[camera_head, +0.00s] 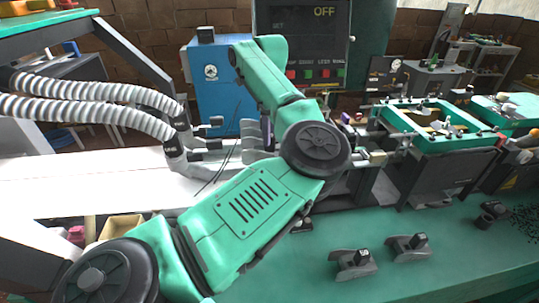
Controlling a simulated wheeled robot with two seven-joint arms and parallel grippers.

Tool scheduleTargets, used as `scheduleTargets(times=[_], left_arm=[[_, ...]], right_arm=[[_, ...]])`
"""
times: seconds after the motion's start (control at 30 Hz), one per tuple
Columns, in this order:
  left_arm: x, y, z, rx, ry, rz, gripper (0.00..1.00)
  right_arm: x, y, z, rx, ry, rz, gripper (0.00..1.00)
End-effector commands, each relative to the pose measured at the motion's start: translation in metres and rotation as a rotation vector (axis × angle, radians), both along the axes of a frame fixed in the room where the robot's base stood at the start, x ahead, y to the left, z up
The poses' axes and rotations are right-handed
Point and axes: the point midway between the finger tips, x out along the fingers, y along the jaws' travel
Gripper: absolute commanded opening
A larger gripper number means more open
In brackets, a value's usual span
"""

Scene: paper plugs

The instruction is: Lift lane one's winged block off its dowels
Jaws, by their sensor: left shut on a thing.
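My left arm's green links cross the middle of the view and hide much of the machine behind them. My left gripper (252,130) is small and partly hidden beyond the elbow, beside the hose ends. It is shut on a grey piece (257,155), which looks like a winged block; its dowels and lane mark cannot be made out. Two more grey winged blocks with dark numbered tops stand on the green table, one nearer (352,264) and one farther right (407,248). My right gripper is not in view.
Ribbed hoses (90,110) end at fittings left of the gripper. A dark screen (302,40) reading OFF stands behind. A green-framed fixture (435,128) stands at right. A small dark part (490,214) lies on the table (440,270), whose front right is mostly clear.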

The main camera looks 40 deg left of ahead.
Motion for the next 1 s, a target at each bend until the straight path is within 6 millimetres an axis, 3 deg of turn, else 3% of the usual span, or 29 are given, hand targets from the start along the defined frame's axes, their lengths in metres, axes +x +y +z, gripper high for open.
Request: scheduleTargets(times=[1.0], left_arm=[[0.0,0.0,0.032,0.0,-0.001,0.0,0.0]], right_arm=[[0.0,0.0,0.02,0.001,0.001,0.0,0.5]])
